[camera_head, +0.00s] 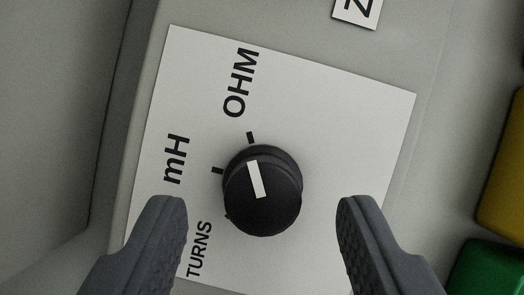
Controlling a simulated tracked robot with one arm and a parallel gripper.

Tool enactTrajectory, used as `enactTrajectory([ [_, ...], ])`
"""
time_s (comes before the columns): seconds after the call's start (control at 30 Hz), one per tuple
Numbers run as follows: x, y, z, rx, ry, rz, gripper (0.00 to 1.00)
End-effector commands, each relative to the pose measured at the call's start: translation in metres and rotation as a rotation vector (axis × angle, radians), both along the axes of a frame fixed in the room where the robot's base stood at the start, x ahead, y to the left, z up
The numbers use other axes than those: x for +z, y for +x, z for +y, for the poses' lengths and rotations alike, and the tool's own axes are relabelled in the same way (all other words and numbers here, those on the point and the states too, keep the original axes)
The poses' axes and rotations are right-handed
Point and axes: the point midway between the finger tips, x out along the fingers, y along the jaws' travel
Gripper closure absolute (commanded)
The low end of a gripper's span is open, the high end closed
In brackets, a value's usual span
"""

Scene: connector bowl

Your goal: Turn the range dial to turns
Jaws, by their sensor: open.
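The range dial (262,195) is a round black knob with a white pointer mark, on a pale label plate (350,130). The plate carries the words OHM (241,83), mH (175,159) and TURNS (199,249), with short black ticks beside the knob. The white mark points up and slightly left, toward the tick by OHM. My gripper (262,215) is open. Its two grey fingers stand left and right of the knob with gaps on both sides, touching neither side in the picture. The left finger covers part of the plate near TURNS.
A small white label (357,10), partly cut off, sits at the top edge. A yellow block (505,170) and a green block (490,270) are at the right edge. The grey panel around the plate is clear.

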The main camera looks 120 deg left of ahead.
Motion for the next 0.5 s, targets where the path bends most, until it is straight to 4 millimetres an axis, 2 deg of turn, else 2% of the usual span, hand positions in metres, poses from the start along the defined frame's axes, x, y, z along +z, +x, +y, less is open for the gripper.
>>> enactTrajectory([
  [0.2, -0.016, 0.003, -0.006, 0.000, 0.000, 0.001, 0.51],
  [0.5, -0.017, 0.003, -0.007, -0.001, 0.000, 0.000, 0.51],
])
